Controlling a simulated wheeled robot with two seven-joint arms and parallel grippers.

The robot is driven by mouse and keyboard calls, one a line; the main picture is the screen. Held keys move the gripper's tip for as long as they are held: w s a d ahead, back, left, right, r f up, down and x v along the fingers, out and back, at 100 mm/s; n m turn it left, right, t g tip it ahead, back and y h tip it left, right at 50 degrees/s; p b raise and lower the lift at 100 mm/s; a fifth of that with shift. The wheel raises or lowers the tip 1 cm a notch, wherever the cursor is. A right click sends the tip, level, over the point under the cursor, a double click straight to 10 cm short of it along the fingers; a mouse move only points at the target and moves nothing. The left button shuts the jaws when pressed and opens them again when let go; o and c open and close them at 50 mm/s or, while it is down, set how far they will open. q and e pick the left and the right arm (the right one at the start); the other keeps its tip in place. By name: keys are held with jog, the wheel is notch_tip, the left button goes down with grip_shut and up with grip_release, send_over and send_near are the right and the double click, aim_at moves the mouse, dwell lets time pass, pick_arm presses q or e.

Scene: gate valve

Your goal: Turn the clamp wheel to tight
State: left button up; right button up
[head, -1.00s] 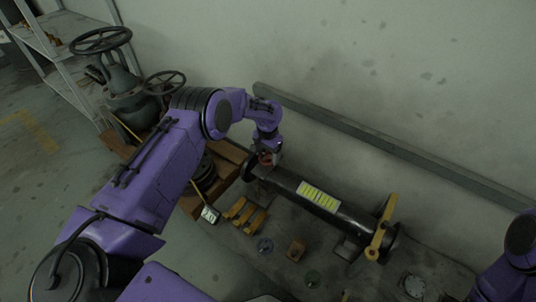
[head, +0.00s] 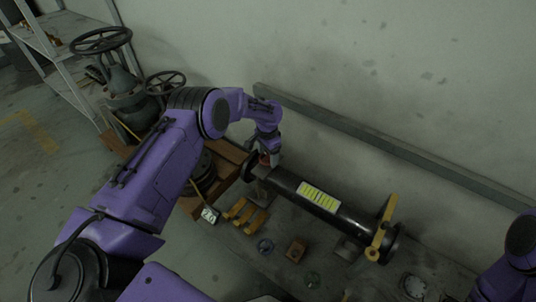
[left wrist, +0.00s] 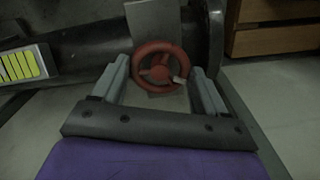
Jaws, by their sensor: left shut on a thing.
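The clamp wheel is a small red handwheel (left wrist: 158,66) with spokes and a pale mark on its lower right; it sits by a grey plate at the end of a dark pipe. In the head view only a bit of its red (head: 265,159) shows under my left gripper (head: 270,155). In the left wrist view the two grey fingers of my left gripper (left wrist: 160,70) stand on opposite sides of the wheel, shut on its rim. My right gripper is out of view; only part of the right arm shows at the right edge.
The dark pipe (head: 338,212) has a yellow label (head: 318,197) and a yellow bar handle (head: 382,230) at its right end. Yellow blocks (head: 244,215) and small parts lie in front. A large valve (head: 124,92) stands left. A rail (head: 390,150) runs along the wall.

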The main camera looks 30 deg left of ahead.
aim_at(268, 157)
pick_arm(q)
jog(key=o, duration=1.1)
jog(key=shift+c, duration=0.2)
notch_tip(268, 157, up, 10)
jog(key=p, duration=0.3)
jog(key=shift+r, duration=0.25)
